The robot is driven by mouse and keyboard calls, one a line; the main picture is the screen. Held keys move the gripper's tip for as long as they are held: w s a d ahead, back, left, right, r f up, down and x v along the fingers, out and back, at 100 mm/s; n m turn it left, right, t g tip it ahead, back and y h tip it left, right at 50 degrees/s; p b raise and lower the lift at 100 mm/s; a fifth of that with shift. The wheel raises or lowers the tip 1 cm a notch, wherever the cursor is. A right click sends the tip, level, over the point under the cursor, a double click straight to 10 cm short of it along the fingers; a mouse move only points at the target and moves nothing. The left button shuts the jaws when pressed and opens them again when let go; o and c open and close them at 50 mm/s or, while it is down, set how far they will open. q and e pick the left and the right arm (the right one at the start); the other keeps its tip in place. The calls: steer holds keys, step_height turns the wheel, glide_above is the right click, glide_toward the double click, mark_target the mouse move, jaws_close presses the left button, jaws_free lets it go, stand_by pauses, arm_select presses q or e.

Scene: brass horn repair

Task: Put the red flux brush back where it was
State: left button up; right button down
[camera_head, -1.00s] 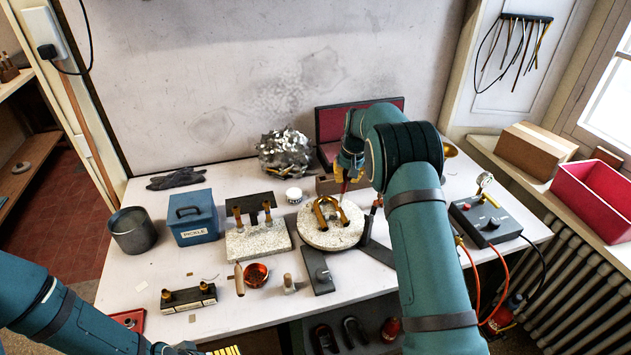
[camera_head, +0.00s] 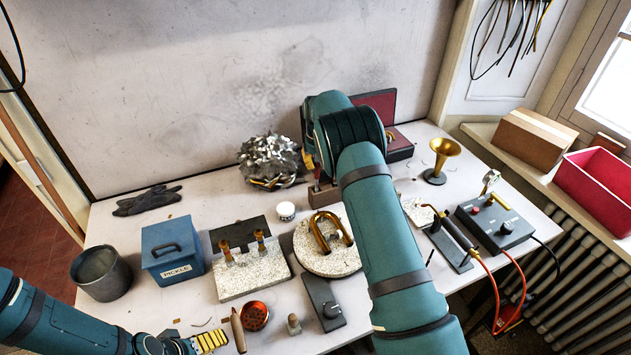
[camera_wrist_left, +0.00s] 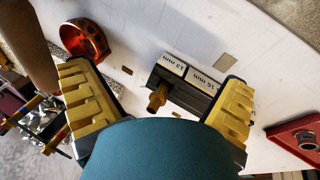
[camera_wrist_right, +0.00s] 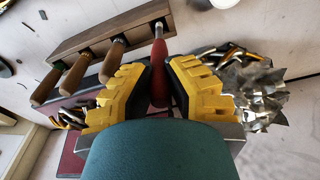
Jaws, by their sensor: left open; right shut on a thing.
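The red flux brush (camera_wrist_right: 159,78) is between the yellow fingers of my right gripper (camera_wrist_right: 158,70), which is shut on its red handle. Its metal end reaches the right end of the wooden rack (camera_wrist_right: 105,32) in the right wrist view; I cannot tell whether it is seated in a hole. Several wooden-handled tools (camera_wrist_right: 75,74) stand in that rack. My left gripper (camera_wrist_left: 160,100) is open and empty above a black block with labels (camera_wrist_left: 185,85).
Crumpled metal foil (camera_head: 270,162) lies left of my right arm. A round board with a brass bend (camera_head: 328,250), a blue pickle box (camera_head: 172,252) and a torch stand (camera_head: 450,250) are nearby.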

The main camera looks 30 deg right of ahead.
mark_target(316, 178)
steer(key=shift+f, duration=2.95)
steer(key=shift+f, duration=0.1)
steer(key=c, duration=1.1)
jaws_free()
steer(key=shift+w, duration=0.1)
steer(key=r, duration=0.4)
steer(key=s+r, duration=0.1)
steer(key=r, duration=0.7)
steer(key=shift+s+a+r, duration=0.15)
steer(key=shift+r, duration=0.05)
steer(key=shift+s+f, duration=0.1)
